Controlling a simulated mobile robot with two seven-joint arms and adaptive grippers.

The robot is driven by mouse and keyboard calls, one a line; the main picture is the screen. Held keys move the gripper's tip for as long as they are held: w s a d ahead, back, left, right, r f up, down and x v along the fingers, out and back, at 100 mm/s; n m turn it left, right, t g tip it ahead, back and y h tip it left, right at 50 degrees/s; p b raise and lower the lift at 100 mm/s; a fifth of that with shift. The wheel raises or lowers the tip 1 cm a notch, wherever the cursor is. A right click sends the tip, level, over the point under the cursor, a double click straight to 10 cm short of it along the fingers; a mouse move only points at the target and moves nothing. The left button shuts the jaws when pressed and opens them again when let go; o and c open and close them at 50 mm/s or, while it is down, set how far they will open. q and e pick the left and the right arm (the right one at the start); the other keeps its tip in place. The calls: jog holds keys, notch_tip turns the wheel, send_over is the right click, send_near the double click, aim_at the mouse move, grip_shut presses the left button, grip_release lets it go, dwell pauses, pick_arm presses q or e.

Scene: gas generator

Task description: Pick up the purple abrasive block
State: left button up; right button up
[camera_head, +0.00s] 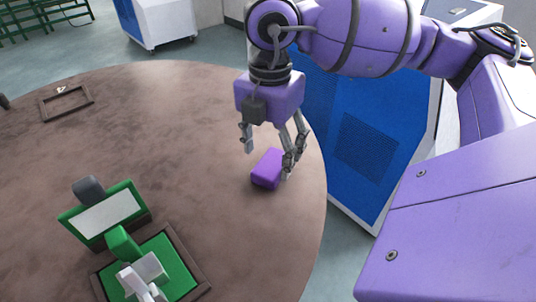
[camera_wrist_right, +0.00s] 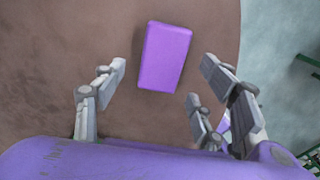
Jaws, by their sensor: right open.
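The purple abrasive block (camera_head: 267,169) lies on the round brown table near its right edge in the head view. In the right wrist view the block (camera_wrist_right: 164,56) lies a little tilted, beyond the fingertips and between their lines. My right gripper (camera_head: 268,158) is open above the table, with its fingers pointing down close to the block. In the right wrist view the open fingers (camera_wrist_right: 160,75) stand wide apart with nothing between their pads. Whether a finger touches the block cannot be told. My left gripper is not in view.
A blue and white cabinet (camera_head: 370,140) stands beyond the right edge. The table's middle is clear.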

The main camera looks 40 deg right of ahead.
aim_at(272, 162)
jog(key=f, duration=0.1)
jog(key=d+f, duration=0.1)
jog(key=shift+f, duration=0.3)
jog(key=shift+a+f, duration=0.1)
jog(key=shift+f, duration=0.5)
jog(key=shift+w, duration=0.1)
jog(key=c, duration=1.3)
